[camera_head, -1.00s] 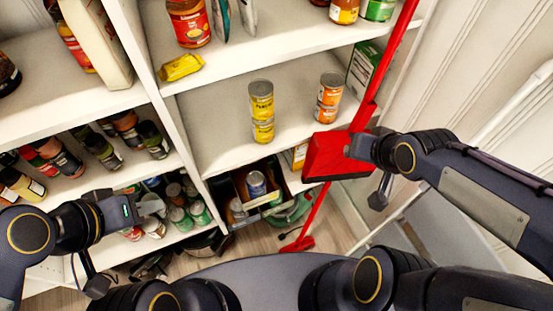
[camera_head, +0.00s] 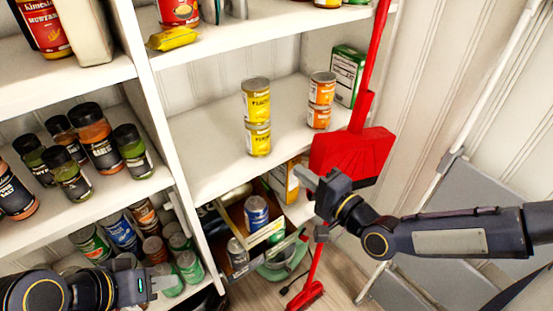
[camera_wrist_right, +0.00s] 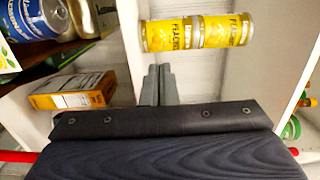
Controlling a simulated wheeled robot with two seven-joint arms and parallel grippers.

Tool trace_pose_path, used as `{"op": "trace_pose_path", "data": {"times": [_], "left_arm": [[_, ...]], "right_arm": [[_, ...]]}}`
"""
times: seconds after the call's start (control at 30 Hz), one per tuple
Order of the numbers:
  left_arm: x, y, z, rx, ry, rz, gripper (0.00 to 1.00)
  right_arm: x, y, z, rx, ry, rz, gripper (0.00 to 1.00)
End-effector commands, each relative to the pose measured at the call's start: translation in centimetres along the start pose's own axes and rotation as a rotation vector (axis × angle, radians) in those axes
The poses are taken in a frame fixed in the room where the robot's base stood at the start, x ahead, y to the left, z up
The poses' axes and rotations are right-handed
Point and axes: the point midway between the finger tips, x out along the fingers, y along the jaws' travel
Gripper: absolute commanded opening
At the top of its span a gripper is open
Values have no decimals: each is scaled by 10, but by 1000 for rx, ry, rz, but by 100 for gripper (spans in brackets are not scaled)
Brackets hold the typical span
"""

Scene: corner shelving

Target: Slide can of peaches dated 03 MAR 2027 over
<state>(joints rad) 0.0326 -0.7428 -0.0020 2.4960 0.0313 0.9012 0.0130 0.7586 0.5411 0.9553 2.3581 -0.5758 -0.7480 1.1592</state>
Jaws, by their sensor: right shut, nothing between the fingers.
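Two yellow peach cans, an upper one (camera_head: 257,98) and a lower one (camera_head: 257,139), stand stacked upright on the middle shelf. Both show in the right wrist view, turned sideways, as a left can (camera_wrist_right: 172,35) and a right can (camera_wrist_right: 226,30) with "PEACHES" labels. No date is readable on either. My right gripper (camera_head: 303,180) is shut and empty, in front of the shelf edge, right of and lower than the stack in the head view. Its fingers (camera_wrist_right: 158,84) are apart from the cans. My left gripper (camera_head: 164,284) is low at the left, near the lower shelf; its jaw opening is unclear.
Two stacked orange cans (camera_head: 320,100) and a green box (camera_head: 347,73) stand right of the peaches. A red broom and dustpan (camera_head: 350,152) lean at the shelf's right end. Below are a crate with a blue can (camera_head: 256,212) and a yellow-orange box (camera_head: 284,181). Shelf space left of the peaches is clear.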

Motion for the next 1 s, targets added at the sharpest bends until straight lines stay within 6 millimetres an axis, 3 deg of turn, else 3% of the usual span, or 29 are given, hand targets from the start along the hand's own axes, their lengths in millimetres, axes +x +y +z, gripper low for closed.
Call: {"op": "trace_pose_path", "data": {"times": [0.2, 0.4, 0.6, 1.0], "left_arm": [[10, -4, 5, 0, 0, 0, 36], [12, -6, 6, 0, 0, 0, 36], [12, -6, 6, 0, 0, 0, 36], [14, -6, 7, 0, 0, 0, 36]], "right_arm": [[50, 1, 2, -1, -5, -1, 0], [82, 1, 2, -2, -2, 2, 0], [96, 1, 0, -4, 0, 3, 0], [101, 2, 0, -3, 0, 3, 0]]}}
